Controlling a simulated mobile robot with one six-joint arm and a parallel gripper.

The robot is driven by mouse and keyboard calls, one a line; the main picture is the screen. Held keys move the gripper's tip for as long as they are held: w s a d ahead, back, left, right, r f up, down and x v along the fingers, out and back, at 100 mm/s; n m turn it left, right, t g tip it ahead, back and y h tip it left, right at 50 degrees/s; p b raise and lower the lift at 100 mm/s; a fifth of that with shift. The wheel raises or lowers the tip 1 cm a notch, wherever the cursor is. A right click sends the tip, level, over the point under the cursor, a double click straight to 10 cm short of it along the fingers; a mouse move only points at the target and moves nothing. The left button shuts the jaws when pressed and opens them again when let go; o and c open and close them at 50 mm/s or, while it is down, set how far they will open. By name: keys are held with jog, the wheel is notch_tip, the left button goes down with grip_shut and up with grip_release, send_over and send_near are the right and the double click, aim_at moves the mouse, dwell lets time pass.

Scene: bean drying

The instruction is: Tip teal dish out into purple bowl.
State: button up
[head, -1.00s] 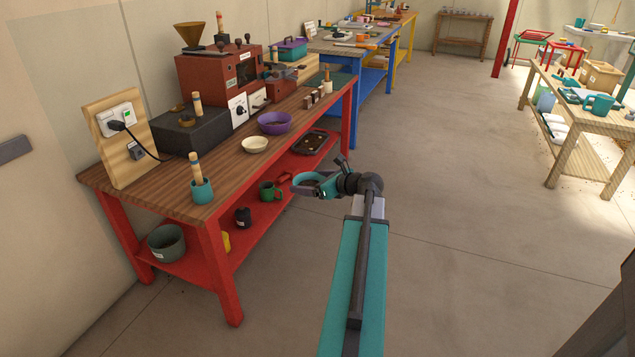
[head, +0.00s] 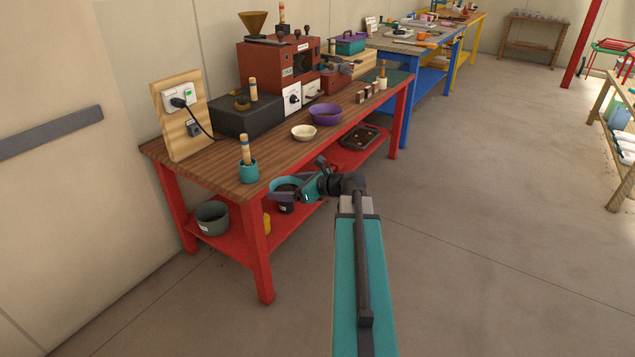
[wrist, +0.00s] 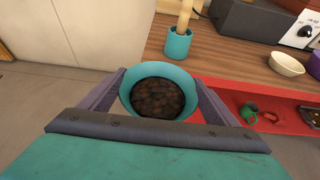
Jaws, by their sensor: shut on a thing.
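My gripper (head: 304,186) is shut on the teal dish (head: 278,183), held just off the front edge of the red-legged bench. In the wrist view the teal dish (wrist: 180,71) sits level between the two fingers and holds dark brown beans (wrist: 158,98). The purple bowl (head: 325,115) stands upright on the bench top, beyond the dish and to its right. I cannot see into the bottom of the bowl.
A cream bowl (head: 303,133) stands left of the purple bowl. A teal cup with a wooden-handled tool (head: 248,171) stands near the bench's front left corner. A dark box (head: 245,118) and red machine (head: 270,75) stand behind. The floor (head: 460,220) at right is clear.

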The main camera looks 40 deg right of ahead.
jog(key=a+n+g+y, duration=0.5)
jog(key=a+n+y, duration=0.2)
jog(key=a, duration=2.9)
jog(key=shift+w+a+f+n+y, duration=0.2)
jog(key=shift+w+n+y, duration=0.2)
jog(key=shift+n, duration=0.2)
jog(key=shift+s, duration=0.1)
